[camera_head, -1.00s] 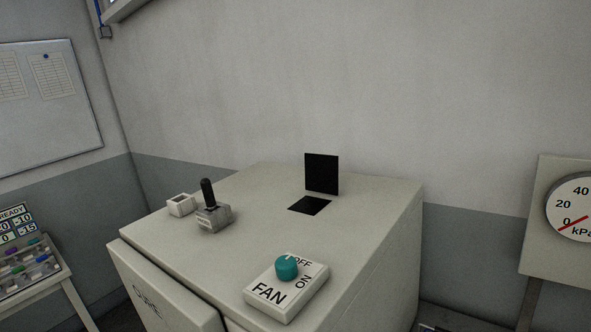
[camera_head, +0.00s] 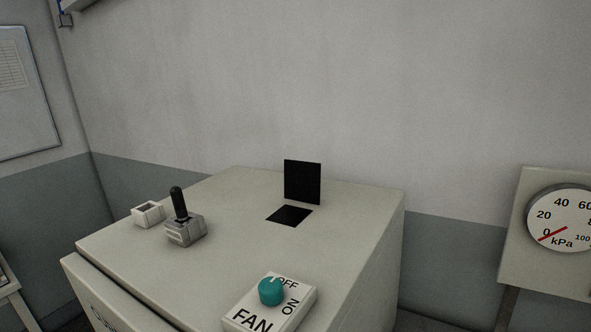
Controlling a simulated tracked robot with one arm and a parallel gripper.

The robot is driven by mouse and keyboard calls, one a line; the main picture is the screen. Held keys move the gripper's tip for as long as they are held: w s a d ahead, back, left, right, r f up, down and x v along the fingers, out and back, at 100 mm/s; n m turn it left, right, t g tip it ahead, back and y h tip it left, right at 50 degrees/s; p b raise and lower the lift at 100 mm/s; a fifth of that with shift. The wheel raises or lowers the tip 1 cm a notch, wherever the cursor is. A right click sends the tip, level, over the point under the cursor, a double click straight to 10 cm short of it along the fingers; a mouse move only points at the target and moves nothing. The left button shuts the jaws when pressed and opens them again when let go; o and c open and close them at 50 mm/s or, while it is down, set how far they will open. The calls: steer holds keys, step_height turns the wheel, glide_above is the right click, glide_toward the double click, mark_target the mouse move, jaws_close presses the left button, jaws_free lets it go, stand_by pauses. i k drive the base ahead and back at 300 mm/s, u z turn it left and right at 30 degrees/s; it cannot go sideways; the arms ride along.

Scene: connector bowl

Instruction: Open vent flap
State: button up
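The vent flap (camera_head: 302,182) is a black square plate standing upright at the back edge of a dark square opening (camera_head: 289,216). The opening is in the top of a pale cabinet (camera_head: 235,200), toward its back right. The flap stands raised, clear of the opening. My gripper is not in view.
On the cabinet top stand a lever with a black handle (camera_head: 179,205) on a grey base, a small white open box (camera_head: 148,214) and a fan switch with a teal knob (camera_head: 271,291). A kPa gauge (camera_head: 562,218) is at the right. A whiteboard (camera_head: 25,95) hangs at the left.

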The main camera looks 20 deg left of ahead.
mark_target(302, 179)
steer(key=i, duration=0.9)
steer(key=z, duration=0.05)
